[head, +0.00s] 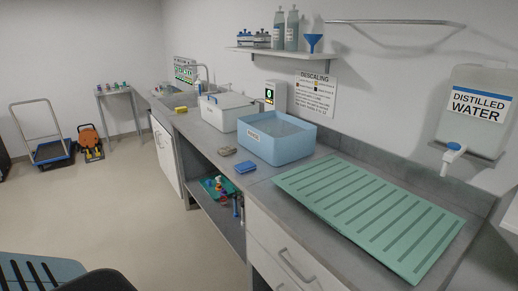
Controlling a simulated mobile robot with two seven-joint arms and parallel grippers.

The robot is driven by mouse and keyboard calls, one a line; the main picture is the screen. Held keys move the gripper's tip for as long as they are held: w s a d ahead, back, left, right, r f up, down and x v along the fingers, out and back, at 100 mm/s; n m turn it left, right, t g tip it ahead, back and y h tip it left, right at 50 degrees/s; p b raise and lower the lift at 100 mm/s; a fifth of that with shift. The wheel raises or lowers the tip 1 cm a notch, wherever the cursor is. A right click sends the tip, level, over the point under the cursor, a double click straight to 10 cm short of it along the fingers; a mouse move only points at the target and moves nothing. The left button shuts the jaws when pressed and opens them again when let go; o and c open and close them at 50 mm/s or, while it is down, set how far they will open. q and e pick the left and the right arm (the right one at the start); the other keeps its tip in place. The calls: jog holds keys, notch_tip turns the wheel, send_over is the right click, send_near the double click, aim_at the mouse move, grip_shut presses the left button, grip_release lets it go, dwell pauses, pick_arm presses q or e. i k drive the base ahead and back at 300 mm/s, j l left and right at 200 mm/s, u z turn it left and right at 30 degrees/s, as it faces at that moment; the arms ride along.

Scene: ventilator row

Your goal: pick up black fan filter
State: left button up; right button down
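I cannot make out a black fan filter for certain in the head view. A small flat grey-brown piece (228,151) lies on the counter in front of the blue basin, too small to identify. A blue block (245,167) lies close to it on the counter's front edge. Neither of my grippers is in view.
The grey counter (205,140) carries a blue basin (275,140), a lidded white box (226,110) and a green slatted drainer (370,212). A green tray (207,186) with small items sits on the shelf below. A trolley (50,152) stands far left; the floor between is clear.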

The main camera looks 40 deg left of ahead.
aim_at(227, 151)
jog(key=j+z, duration=0.3)
jog(key=j, duration=0.15)
jog(key=j+z, duration=0.25)
jog(key=j, duration=0.2)
jog(key=j+z, duration=0.35)
jog(key=j, duration=0.55)
jog(key=k+j, duration=0.1)
jog(key=j, duration=0.85)
jog(key=k+j+z, duration=0.1)
jog(key=j, duration=0.35)
jog(key=k+j, duration=0.15)
jog(key=j, duration=0.3)
jog(key=k+j+z, duration=0.1)
jog(key=j, duration=0.4)
jog(key=k+j, duration=0.15)
jog(key=j, duration=0.3)
